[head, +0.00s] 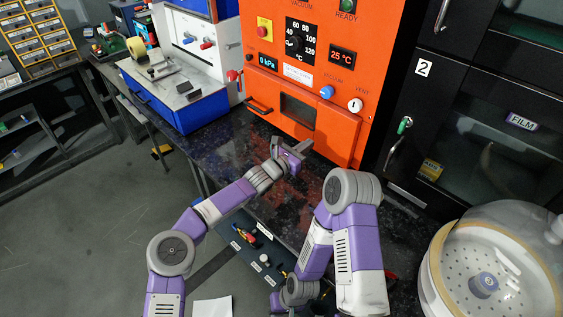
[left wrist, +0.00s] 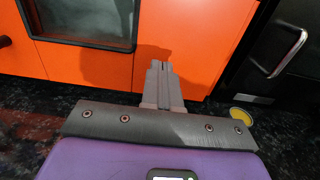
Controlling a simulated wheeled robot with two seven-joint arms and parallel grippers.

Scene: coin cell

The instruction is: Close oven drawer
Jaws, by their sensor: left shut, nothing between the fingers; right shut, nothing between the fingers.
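The orange oven (head: 318,60) stands at the back of the dark counter. Its lower front has a dark window (head: 298,111), also in the left wrist view (left wrist: 85,18), and that front looks flush with the body. My left gripper (head: 304,147) is shut and empty, just in front of the oven's lower front, right of the window. In the left wrist view its closed fingers (left wrist: 160,70) point at the orange front; contact cannot be told. My right gripper (head: 275,302) is low at the bottom, partly hidden by its own arm, and is shut and empty.
An open drawer with small items (head: 258,255) lies below the counter's front edge. A black cabinet (head: 460,110) stands right of the oven. A domed white vessel (head: 435,270) sits at the lower right. A blue and white machine (head: 185,115) stands left.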

